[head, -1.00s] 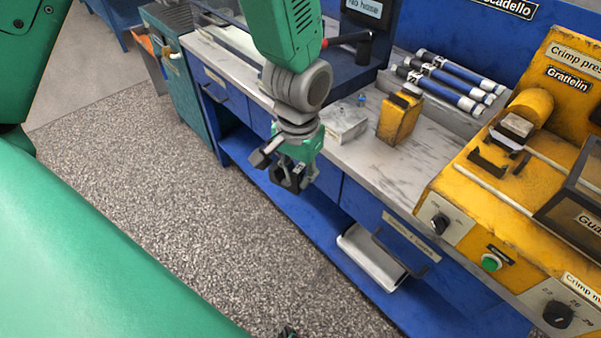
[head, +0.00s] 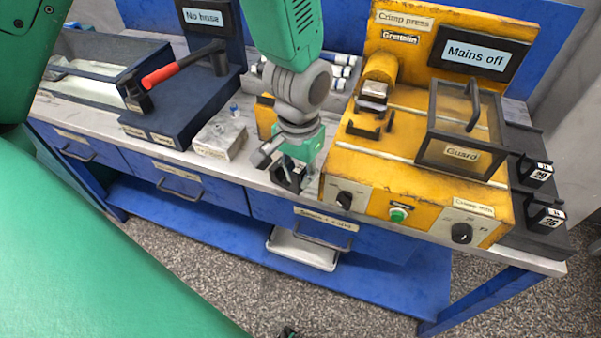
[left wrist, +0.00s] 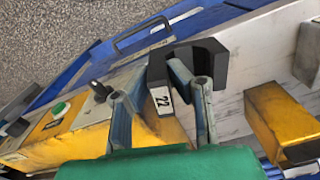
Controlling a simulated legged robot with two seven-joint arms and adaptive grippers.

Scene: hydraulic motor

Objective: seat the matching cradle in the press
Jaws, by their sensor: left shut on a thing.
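My left gripper (head: 291,170) is shut on a small black cradle (head: 286,182). In the left wrist view, the cradle (left wrist: 158,74) carries a white label reading 22 and sits at the gripper's fingers (left wrist: 165,88). The gripper is at the bench's front edge, just left of the yellow crimp press (head: 350,165). The press bed holds dark bracket-like parts (head: 371,128) below a ram with a metal end (head: 373,92). A framed guard (head: 462,153) stands to the right of these parts. My right gripper is not recognisable in these frames.
Black cradles labelled 29 (head: 536,172) and 26 (head: 545,218) stand on a dark rack at the right. A screen (head: 474,54) reads Mains off. A yellow block (head: 266,117) and a pale block (head: 220,136) stand left of the press.

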